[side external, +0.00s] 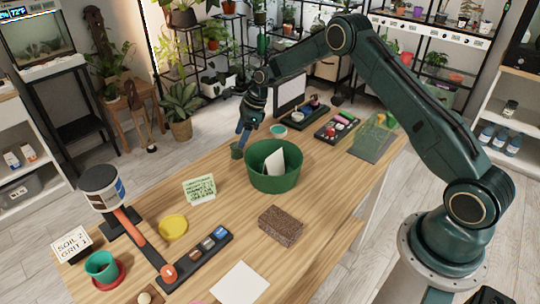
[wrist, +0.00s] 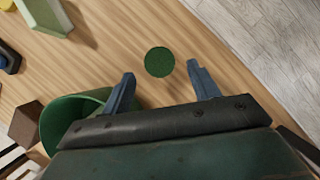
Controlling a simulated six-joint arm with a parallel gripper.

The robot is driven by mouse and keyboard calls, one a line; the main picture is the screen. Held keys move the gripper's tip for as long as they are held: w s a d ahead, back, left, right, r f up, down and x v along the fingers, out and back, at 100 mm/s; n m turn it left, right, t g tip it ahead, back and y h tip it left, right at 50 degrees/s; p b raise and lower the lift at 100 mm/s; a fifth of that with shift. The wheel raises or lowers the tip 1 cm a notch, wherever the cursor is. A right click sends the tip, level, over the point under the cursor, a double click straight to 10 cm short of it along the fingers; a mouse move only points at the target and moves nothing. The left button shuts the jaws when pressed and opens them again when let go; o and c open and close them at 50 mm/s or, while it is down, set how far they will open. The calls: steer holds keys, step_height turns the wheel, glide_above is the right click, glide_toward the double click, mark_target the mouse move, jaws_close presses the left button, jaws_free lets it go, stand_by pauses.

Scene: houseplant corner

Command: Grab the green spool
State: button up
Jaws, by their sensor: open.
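The green spool (side external: 237,150) stands on the wooden table, left of the large green tub (side external: 272,181). In the wrist view its round dark green top (wrist: 159,62) lies just beyond the fingertips, in line with the gap between them. My gripper (side external: 243,136) points down over the spool, with its blue fingers close to it in the side view. In the wrist view my gripper (wrist: 160,73) has its two fingers spread wide with nothing between them. I cannot tell the exact height of the fingertips above the spool.
The green tub's rim (wrist: 62,110) is close beside the left finger in the wrist view. A printed card (side external: 199,189) and a brown block (side external: 281,225) stand nearby. A teal-rimmed bowl (side external: 278,131) is behind. The table's far edge lies just past the spool.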

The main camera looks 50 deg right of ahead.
mark_target(237, 150)
steer(key=shift+x, duration=2.55)
steer(key=c, duration=1)
